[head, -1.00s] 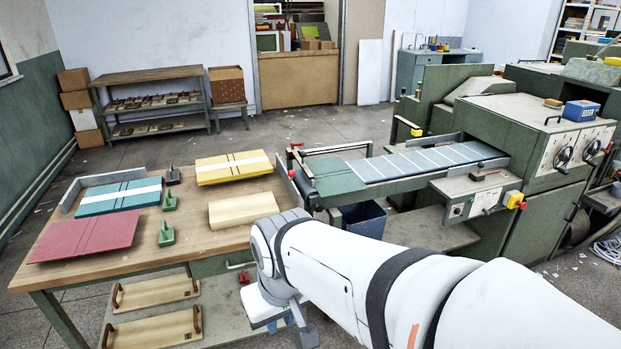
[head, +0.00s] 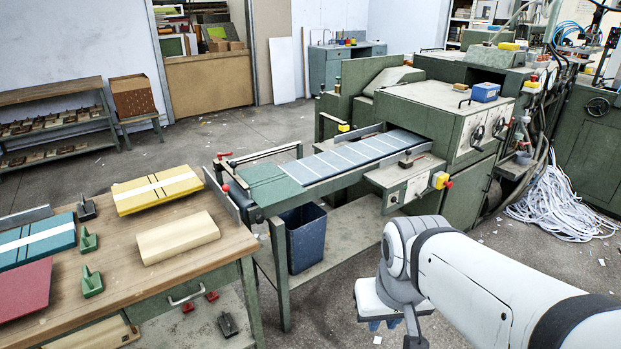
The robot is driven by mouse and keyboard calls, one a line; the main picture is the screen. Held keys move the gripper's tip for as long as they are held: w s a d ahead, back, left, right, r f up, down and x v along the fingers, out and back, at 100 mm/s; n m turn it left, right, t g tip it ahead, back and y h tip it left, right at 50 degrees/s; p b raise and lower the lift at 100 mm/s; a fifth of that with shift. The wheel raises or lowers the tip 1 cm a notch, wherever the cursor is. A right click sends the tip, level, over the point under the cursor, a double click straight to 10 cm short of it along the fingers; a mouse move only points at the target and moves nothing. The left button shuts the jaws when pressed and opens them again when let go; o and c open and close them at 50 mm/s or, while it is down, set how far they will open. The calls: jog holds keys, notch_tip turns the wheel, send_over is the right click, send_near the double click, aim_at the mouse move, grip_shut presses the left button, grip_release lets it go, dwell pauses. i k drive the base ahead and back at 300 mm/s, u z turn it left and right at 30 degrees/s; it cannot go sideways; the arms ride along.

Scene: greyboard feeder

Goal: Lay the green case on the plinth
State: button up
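A teal, green-blue case (head: 35,240) with a white stripe lies flat at the left of the wooden bench, cut by the picture edge; no plainer green case shows. A pale wooden block (head: 178,238), which may be the plinth, lies on the bench near its right end with its top bare. My gripper (head: 384,324) hangs low over the floor, right of the bench and in front of the machine, well apart from both. Its small blue fingertips point down and nothing shows held. Their gap is too small to judge.
A yellow case (head: 157,190) and a red case (head: 22,298) lie on the bench (head: 130,290), with small green clamps (head: 92,283) between. The feeder machine (head: 335,165) stands to the right, a blue bin (head: 305,238) under it. Loose white strips (head: 560,205) lie at far right.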

aim_at(177, 232)
jog(key=z, duration=0.05)
jog(key=i, duration=1)
jog(key=z, duration=0.05)
